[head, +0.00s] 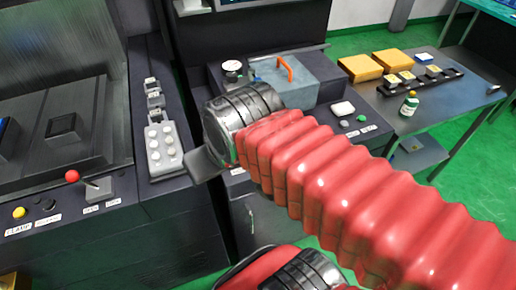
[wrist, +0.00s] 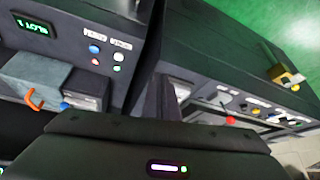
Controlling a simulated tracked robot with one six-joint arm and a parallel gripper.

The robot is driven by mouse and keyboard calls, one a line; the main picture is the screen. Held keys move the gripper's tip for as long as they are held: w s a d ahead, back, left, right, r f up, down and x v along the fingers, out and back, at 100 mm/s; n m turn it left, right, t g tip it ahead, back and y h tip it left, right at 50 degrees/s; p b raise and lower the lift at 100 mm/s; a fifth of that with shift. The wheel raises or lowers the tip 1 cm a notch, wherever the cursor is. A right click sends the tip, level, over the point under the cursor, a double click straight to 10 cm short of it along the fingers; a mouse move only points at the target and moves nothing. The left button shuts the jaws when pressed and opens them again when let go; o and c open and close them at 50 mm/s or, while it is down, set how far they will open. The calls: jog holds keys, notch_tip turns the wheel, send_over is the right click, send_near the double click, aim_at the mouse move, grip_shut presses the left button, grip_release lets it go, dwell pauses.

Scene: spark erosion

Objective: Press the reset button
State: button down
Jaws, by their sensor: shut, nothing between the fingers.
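I cannot tell which button is the reset button, as the labels are too small to read. In the wrist view a panel carries a blue button (wrist: 94,48), a red button (wrist: 96,61), a white button (wrist: 118,56) and a green button (wrist: 117,68). In the head view a yellow button (head: 19,213) sits at the far left, and a green button (head: 361,117) is on the right bench. My gripper (head: 203,166) is shut and empty, above the gap between the cabinets, touching no button. Its dark body (wrist: 160,150) fills the lower wrist view.
A red-knobbed lever (head: 72,176) stands near the yellow button. A grey block with pale knobs (head: 163,148) lies on the dark console. A grey box with an orange handle (head: 285,80) and yellow boxes (head: 361,68) stand behind my arm. Green floor shows at right.

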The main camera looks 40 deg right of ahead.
jog(key=shift+w, duration=0.1)
jog(key=w+d+f+m+t+y, duration=0.1)
jog(key=w+d+f+m, duration=0.1)
jog(key=w+d+m, duration=0.2)
jog(key=w+d+f+m+y, duration=0.1)
jog(key=w+d+f+m, duration=0.2)
jog(key=d+m, duration=0.7)
jog(key=w+d+f+m+t+y, duration=0.1)
jog(key=w+d+f+m+y, duration=0.1)
jog(key=w+d+m, duration=0.3)
jog(key=d+m, duration=0.2)
jog(key=d, duration=0.1)
jog(key=shift+f+m+t, duration=0.3)
jog(key=shift+f, duration=0.1)
jog(key=shift+f, duration=4.3)
jog(key=shift+f, duration=0.2)
jog(key=shift+f, duration=0.15)
